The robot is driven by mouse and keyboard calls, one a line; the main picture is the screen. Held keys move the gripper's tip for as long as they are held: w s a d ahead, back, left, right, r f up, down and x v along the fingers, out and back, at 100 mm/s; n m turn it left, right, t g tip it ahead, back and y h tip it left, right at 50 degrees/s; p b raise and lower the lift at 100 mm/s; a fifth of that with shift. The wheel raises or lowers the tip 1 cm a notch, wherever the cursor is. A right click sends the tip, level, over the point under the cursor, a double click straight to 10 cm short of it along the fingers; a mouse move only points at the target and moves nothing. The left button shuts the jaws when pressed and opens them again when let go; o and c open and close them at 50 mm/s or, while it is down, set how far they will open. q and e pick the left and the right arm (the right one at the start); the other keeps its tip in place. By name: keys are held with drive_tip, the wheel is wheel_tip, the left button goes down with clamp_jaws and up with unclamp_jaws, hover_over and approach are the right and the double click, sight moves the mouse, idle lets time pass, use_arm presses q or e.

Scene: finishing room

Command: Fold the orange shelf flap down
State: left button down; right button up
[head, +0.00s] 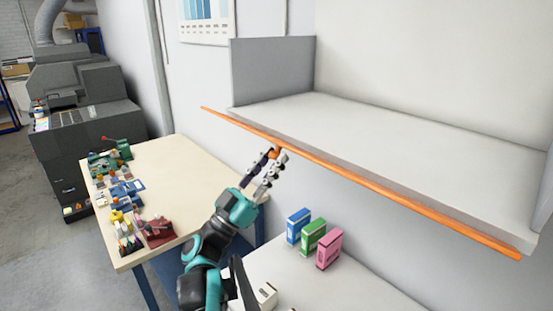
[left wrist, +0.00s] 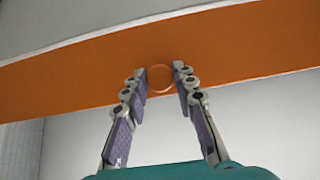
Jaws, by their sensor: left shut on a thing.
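The orange shelf flap (head: 400,202) runs along the front edge of the grey-white shelf (head: 400,130). It shows nearly edge-on in the head view, as a long thin strip. In the left wrist view the flap (left wrist: 60,80) is a broad orange band across the picture. A round orange knob (left wrist: 160,78) on it sits between the fingertips. My left gripper (head: 273,154) reaches up to the flap from below and is shut on the knob; it also shows in the left wrist view (left wrist: 159,82). My right gripper is not in view.
A pale table (head: 175,165) with small tools and parts stands at the left. Blue (head: 298,226), green (head: 313,237) and pink (head: 329,249) boxes stand on a white surface below the shelf. A dark grey machine (head: 80,110) is at the back left.

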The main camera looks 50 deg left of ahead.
use_arm(q)
drive_tip(key=shift+t, duration=0.7)
drive_tip(key=shift+w+f+b, duration=0.2)
drive_tip(key=shift+f+b, duration=0.55)
drive_tip(key=shift+b, duration=0.05)
drive_tip(key=shift+w+f+b, duration=0.15)
drive_tip(key=shift+f+b, duration=0.6)
drive_tip(key=shift+b, duration=0.1)
drive_tip(key=shift+w+f+b, duration=0.2)
drive_tip(key=shift+f+b, duration=0.55)
drive_tip(key=shift+b, duration=0.05)
drive_tip(key=c, duration=1.2)
unclamp_jaws()
drive_tip(key=shift+w, duration=0.1)
drive_tip(key=v, duration=1.1)
drive_tip(key=shift+f, duration=0.4)
